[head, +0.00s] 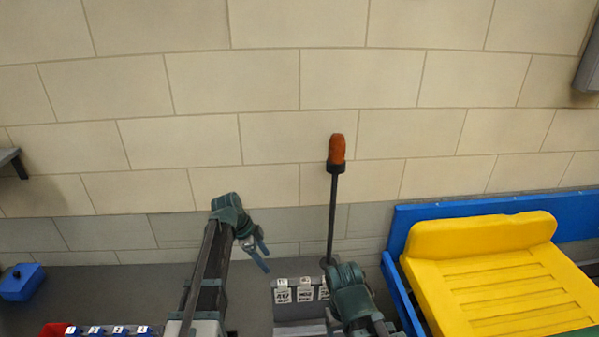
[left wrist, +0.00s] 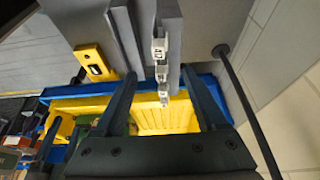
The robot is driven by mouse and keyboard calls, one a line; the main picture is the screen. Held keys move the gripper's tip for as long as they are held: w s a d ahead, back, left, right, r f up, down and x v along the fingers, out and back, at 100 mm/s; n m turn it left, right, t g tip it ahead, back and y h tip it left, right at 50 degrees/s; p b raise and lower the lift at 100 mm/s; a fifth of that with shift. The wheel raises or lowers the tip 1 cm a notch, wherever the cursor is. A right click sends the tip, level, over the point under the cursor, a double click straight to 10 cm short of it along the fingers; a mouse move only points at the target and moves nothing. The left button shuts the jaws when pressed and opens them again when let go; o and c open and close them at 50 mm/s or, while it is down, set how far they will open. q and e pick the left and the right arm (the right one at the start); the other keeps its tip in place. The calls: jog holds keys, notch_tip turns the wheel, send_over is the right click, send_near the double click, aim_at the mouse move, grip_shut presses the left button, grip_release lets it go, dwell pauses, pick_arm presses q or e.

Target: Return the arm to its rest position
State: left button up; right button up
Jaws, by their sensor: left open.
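My left arm comes in from the lower left in the head view. Its gripper (head: 259,254) hangs over the grey floor, left of a grey unit with white labels. The gripper is open, and no object shows between its fingers. In the left wrist view the two dark fingers of the left gripper (left wrist: 158,74) stand wide apart. Behind them are grey panels with white labels and the yellow tray. Part of my right arm shows at the bottom of the head view, right of the labels. Its gripper cannot be made out.
A grey unit with white labels (head: 282,297) stands between my arms. A dark pole with an orange lamp (head: 337,149) rises behind it. A yellow slatted tray (head: 482,262) sits by a blue frame (head: 470,207) at right. A blue box (head: 22,283) is far left. Grey floor is clear behind the left arm.

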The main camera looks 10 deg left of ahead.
pick_arm(q)
jog(key=s+d+f+n+y+b, duration=0.2)
jog(key=s+d+f+n+b, duration=0.2)
jog(key=s+f+b, duration=0.1)
jog(key=s+d+f+n+y+b, duration=0.2)
jog(key=s+d+f+n+b, duration=0.2)
jog(key=s, duration=0.6)
jog(key=s+d+f+n+g+y+b, duration=0.1)
jog(key=s+d+f+n+b, duration=0.2)
jog(key=s+f+b, duration=0.4)
jog(key=shift+s+d+f+n+y, duration=0.2)
jog(key=shift+d+f+n+y, duration=0.2)
jog(key=shift+d+f, duration=0.55)
jog(key=shift+a+f, duration=0.15)
